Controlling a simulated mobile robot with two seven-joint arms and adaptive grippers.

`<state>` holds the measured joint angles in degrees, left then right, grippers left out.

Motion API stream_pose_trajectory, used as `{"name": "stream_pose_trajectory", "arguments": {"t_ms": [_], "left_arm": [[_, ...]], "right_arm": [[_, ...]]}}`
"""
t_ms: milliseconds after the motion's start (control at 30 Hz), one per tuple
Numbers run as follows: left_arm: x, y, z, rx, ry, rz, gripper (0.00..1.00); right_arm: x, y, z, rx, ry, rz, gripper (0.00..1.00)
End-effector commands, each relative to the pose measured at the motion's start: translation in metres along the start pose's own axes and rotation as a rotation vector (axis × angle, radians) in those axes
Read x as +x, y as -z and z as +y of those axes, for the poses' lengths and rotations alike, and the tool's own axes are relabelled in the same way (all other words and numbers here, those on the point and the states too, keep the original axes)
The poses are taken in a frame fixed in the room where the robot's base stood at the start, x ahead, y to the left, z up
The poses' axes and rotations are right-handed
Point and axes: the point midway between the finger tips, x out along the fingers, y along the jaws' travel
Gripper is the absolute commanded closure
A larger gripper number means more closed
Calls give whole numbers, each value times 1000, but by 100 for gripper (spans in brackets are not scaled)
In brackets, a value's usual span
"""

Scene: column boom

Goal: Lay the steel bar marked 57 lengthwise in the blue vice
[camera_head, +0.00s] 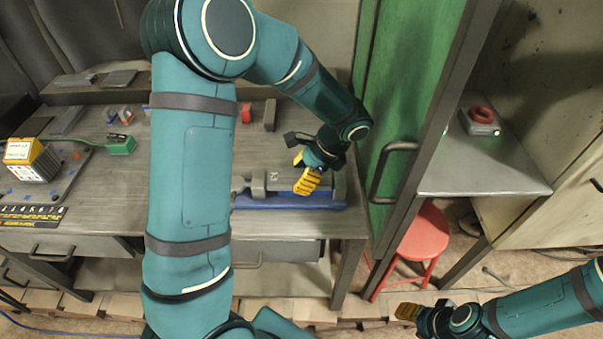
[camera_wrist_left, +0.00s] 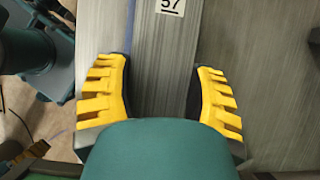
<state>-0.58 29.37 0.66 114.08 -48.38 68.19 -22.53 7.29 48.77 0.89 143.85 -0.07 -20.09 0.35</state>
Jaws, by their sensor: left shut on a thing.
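The steel bar marked 57 (camera_wrist_left: 165,60) is a grey brushed block with a white label, between the yellow fingers of my left gripper (camera_wrist_left: 165,95) in the wrist view. In the head view the left gripper (camera_head: 306,178) is over the right part of the bench, shut on the bar (camera_head: 279,184). The blue vice (camera_head: 285,201) is at the bench's front edge, directly under the gripper and bar. My arm hides its left part. I cannot tell whether the bar touches the vice. My right gripper (camera_head: 408,312) is low at the right, away from the bench; its opening is unclear.
A green cabinet door (camera_head: 407,90) with a handle stands close right of the bench. A red button box (camera_head: 481,119) sits on the right shelf. A yellow-and-white box (camera_head: 33,158) and small parts lie on the bench's left.

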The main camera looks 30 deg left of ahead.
Motion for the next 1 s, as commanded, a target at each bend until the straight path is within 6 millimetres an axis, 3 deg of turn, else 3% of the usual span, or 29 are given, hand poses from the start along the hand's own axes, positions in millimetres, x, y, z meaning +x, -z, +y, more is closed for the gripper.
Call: {"name": "stream_pose_trajectory", "arguments": {"t_ms": [867,900,967,1000], "left_arm": [[2,0,0,0,1,0,85],[2,0,0,0,1,0,25],[2,0,0,0,1,0,7],[2,1,0,0,1,0,7]], "right_arm": [[-1,0,0,0,0,-1,53],[-1,0,0,0,0,-1,53],[-1,0,0,0,0,-1,53],[-1,0,0,0,0,-1,53]]}}
